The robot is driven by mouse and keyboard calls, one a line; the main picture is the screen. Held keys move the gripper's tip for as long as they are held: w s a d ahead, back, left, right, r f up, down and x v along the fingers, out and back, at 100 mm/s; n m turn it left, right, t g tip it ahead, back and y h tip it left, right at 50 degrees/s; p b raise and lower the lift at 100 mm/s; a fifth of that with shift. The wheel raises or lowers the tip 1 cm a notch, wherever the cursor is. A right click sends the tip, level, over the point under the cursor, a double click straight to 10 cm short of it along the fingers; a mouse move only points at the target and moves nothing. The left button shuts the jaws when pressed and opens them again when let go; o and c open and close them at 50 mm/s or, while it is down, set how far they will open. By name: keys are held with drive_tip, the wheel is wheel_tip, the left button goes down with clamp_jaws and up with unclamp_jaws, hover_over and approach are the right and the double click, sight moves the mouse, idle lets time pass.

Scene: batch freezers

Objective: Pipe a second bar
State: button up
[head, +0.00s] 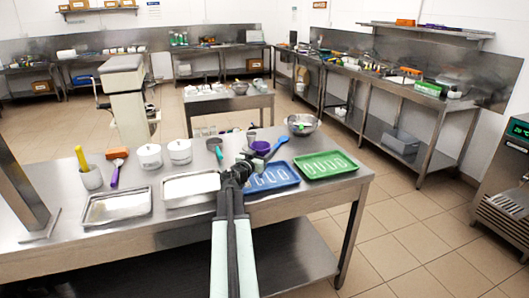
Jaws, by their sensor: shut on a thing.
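My gripper (246,163) is over the table, at the left edge of the blue tray. It is shut on what looks like a blue-handled tool (273,147), which slants up to the right. The tool's lower end is hidden by the gripper. The blue tray (294,180) has several pale bar shapes in a row; its left part is covered by my arm. The green tray (345,168) beside it on the right also shows several pale bar shapes. I cannot tell whether these shapes are filled.
Two metal trays (118,205) (190,187) lie left of my arm. Floor (420,240) is free at the right.

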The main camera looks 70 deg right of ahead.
drive_tip(key=shift+c, duration=0.9)
drive_tip(key=shift+a+f+b, duration=0.1)
drive_tip(key=shift+f+b, duration=0.75)
drive_tip(key=shift+w, duration=0.1)
drive_tip(key=shift+w+d, duration=0.7)
drive_tip(key=shift+d, duration=0.25)
drive_tip(key=shift+d, duration=0.1)
drive_tip(key=shift+w+d, duration=0.7)
drive_tip(key=shift+d, duration=0.15)
idle(0.5)
